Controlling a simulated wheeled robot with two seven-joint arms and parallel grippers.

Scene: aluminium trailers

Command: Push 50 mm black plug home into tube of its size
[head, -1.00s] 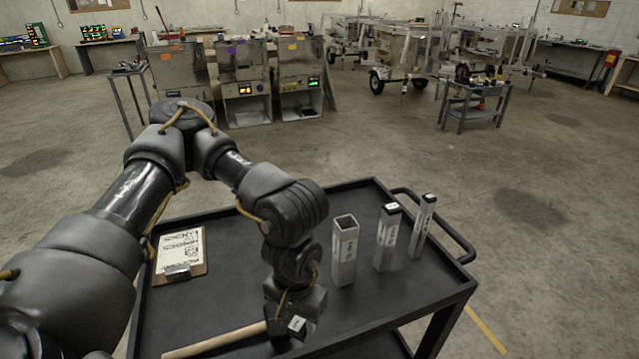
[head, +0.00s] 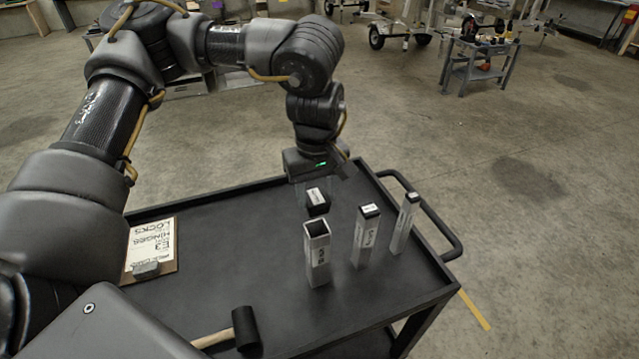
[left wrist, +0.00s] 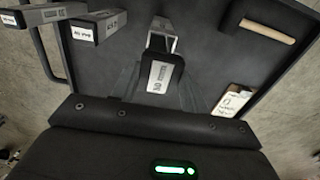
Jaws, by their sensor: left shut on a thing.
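The black plug (head: 318,203) with a white label is held by my left gripper (head: 316,192), which is shut on it. The plug also shows in the left wrist view (left wrist: 163,75); its label there is hard to read. In the head view the plug is just behind and above the open top of an upright square aluminium tube (head: 318,260), apart from it as far as I can tell. The tube also shows behind the plug in the left wrist view (left wrist: 161,42). My right gripper is not in view.
Two slimmer tubes, the middle one (head: 366,240) and the right one (head: 403,225), stand with black caps on top. A mallet (head: 245,331) lies at the front and a clipboard (head: 141,240) at left. The dark cart top (head: 220,260) is clear between them.

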